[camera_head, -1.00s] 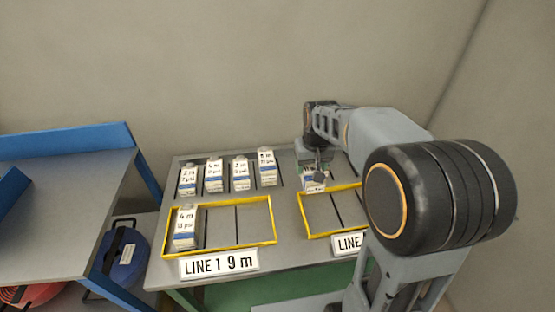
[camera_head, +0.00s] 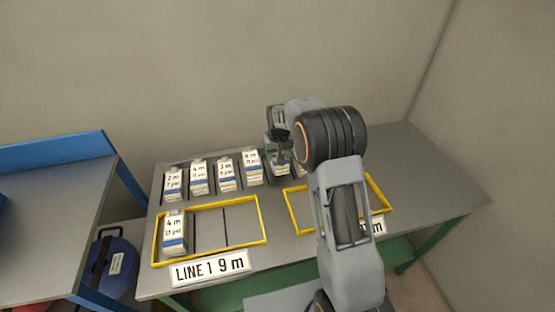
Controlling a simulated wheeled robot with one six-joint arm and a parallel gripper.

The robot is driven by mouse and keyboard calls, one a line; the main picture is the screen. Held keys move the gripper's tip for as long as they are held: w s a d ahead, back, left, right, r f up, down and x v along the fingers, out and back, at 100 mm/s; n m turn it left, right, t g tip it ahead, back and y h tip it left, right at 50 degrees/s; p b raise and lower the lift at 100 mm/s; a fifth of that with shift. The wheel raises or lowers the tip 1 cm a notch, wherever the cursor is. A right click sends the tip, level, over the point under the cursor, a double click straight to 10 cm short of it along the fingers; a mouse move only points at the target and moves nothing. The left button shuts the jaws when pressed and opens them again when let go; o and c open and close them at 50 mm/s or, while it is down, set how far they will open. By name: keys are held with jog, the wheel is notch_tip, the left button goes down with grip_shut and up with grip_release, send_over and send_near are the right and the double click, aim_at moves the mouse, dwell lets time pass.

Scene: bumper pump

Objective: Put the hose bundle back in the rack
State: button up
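The hose bundles are white carton-like blocks with printed lengths and blue bands. Several stand in the rack row at the back of the table, among them a 2 m bundle (camera_head: 173,184) and a 3 m bundle (camera_head: 226,172). A 4 m bundle (camera_head: 174,233) stands in the left slot of the yellow-framed LINE 1 tray (camera_head: 264,226). My gripper (camera_head: 280,150) is at the right of the rack row, directly above or around another white bundle (camera_head: 280,168). The fingers are small and dark, so their grip is unclear. More white shows just right of it, partly behind my arm.
A second yellow tray (camera_head: 290,211) is partly covered by my arm; its visible left part looks empty. A sign (camera_head: 209,269) reads LINE 1 9 m. A blue-edged bench (camera_head: 60,200) stands left, with a blue reel (camera_head: 117,266) below. The table's right end is clear.

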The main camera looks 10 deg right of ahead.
jog(key=shift+w+f, duration=0.25)
jog(key=shift+f, duration=1.55)
jog(key=shift+f, duration=0.1)
jog(key=shift+f, duration=0.15)
jog(key=o, duration=1.1)
jog(key=shift+o, duration=0.2)
